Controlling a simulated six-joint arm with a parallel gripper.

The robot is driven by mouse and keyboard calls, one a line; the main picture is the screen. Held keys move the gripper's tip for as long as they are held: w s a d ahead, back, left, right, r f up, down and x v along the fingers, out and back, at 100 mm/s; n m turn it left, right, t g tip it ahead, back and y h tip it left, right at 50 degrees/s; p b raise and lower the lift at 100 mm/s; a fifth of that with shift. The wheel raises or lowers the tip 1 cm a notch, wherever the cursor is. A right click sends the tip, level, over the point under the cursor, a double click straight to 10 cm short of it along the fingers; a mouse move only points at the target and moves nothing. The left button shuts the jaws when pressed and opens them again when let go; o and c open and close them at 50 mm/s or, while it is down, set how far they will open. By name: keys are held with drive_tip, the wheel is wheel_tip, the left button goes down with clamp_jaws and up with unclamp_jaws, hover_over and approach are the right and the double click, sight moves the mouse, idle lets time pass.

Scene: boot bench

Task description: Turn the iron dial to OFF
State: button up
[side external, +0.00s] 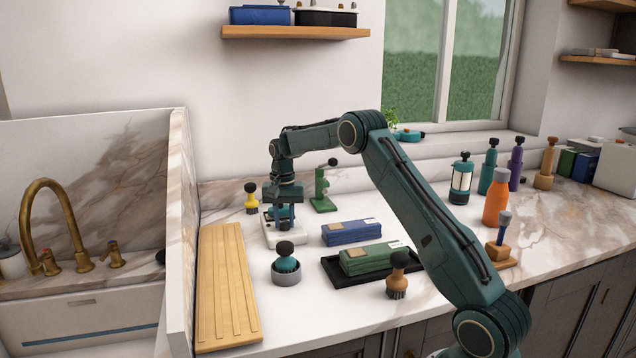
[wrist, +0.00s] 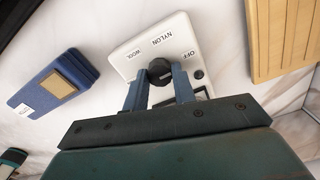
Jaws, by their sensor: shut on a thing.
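The white dial unit (side external: 296,236) stands on the marble counter, below my gripper (side external: 284,215). In the wrist view its white face (wrist: 136,52) carries the labels OFF, NYLON and one more that looks like WOOL. The black round dial (wrist: 159,71) sits between the two blue fingers of my gripper (wrist: 159,84), which are shut on it. OFF lies to the upper right of the dial, NYLON above it. I cannot make out which label the dial's mark points at. In the side view my gripper hides most of the dial.
A ribbed wooden board (side external: 224,285) lies left of the unit. A blue box (side external: 351,232) and a green box (side external: 371,258) on a black tray (side external: 335,272) lie to the right. A grey cup (side external: 286,277) with a brush stands in front; a green stand (side external: 323,190) stands behind.

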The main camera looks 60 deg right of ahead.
sight(285, 221)
idle(0.4)
drive_tip(key=o, duration=1)
drive_tip(key=shift+r, duration=0.1)
wheel_tip(285, 221, up, 14)
drive_tip(key=shift+f, duration=0.15)
drive_tip(key=shift+a, duration=0.1)
